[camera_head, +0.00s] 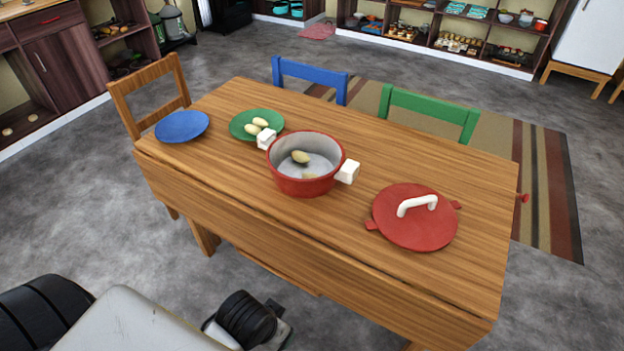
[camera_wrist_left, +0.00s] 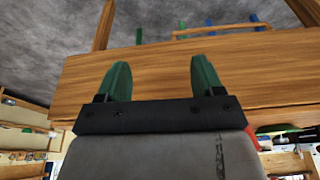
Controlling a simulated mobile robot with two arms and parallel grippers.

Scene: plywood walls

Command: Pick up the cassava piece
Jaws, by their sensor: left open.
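Pale, rounded pieces that look like cassava lie in two places in the head view. A few pale yellow ones (camera_head: 253,129) lie on the green plate (camera_head: 238,132). Tan pieces (camera_head: 300,157) lie inside the red pot (camera_head: 305,187), one of them partly hidden by the near wall. I cannot tell which piece the task names. My left gripper (camera_wrist_left: 160,62) shows in the left wrist view with its two green fingers wide apart and nothing between them. Wooden table surface shows behind the fingers; no piece is visible near them. My right gripper is not in view.
The pot has white handles and stands open on the wooden table (camera_head: 380,165). A red lid (camera_head: 412,230) with a white handle lies at right, a blue plate (camera_head: 182,126) at far left. Blue (camera_head: 310,75), green (camera_head: 430,108) and wooden (camera_head: 150,95) chairs surround the table.

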